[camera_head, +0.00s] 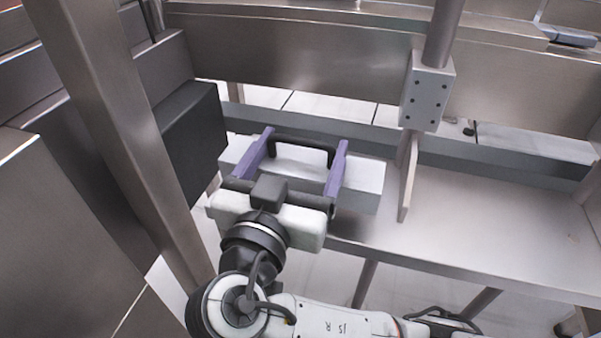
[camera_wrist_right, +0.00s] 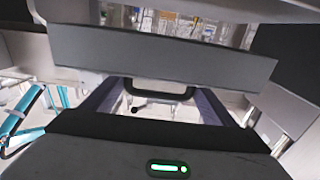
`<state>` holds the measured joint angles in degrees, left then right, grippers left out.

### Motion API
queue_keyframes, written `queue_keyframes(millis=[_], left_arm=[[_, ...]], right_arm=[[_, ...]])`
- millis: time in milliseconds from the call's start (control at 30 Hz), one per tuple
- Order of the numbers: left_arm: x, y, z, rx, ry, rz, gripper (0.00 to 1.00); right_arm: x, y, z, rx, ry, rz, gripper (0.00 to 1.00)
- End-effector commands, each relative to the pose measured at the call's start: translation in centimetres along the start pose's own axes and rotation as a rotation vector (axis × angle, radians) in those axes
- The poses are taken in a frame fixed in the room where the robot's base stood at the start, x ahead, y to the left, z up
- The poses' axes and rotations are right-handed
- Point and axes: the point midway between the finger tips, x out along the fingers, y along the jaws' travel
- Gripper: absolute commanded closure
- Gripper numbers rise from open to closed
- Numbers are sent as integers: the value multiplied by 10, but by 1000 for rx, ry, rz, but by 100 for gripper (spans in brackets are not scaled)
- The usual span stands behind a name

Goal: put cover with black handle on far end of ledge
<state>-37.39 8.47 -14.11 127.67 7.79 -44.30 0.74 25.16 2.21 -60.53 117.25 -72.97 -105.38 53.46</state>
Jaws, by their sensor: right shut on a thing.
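The cover is a grey metal box-like piece (camera_head: 365,187) with a black bar handle (camera_head: 302,139). My right gripper (camera_head: 306,136), with purple fingers, is shut on the handle, one finger at each end of it. The cover is at the left end of the grey metal ledge (camera_head: 480,215); I cannot tell whether it touches the ledge. In the right wrist view the cover (camera_wrist_right: 165,58) spans the picture as a tilted grey plate, and the handle (camera_wrist_right: 160,97) shows between the fingers. My left gripper is not in view.
An upright metal divider (camera_head: 408,180) stands on the ledge just right of the cover. A post with a bolted bracket (camera_head: 426,92) rises behind it. A dark panel (camera_head: 192,140) is close on the left, beside a slanted metal post (camera_head: 115,120). The ledge right of the divider is clear.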

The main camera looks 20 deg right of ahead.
Motion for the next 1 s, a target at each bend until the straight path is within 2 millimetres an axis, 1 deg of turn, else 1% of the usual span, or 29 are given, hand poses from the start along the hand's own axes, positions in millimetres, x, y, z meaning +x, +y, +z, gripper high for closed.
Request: queue_keyframes(millis=[33,100,200,300,533,633,667,700,767,1000], left_arm=[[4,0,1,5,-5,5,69],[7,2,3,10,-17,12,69],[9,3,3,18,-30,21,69],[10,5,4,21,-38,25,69],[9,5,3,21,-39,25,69],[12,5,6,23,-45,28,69],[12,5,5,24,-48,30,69],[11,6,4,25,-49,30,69],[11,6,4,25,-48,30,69],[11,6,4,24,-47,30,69]], right_arm=[[0,0,10,-3,3,0,53],[0,1,23,-3,3,2,53],[0,0,36,-2,3,2,53],[0,0,42,1,3,1,53],[0,0,41,2,2,1,53],[0,0,45,2,1,1,53],[0,0,46,0,-1,2,19],[0,0,44,0,-1,2,12],[0,0,44,0,-1,2,2],[0,0,44,0,0,1,2]])
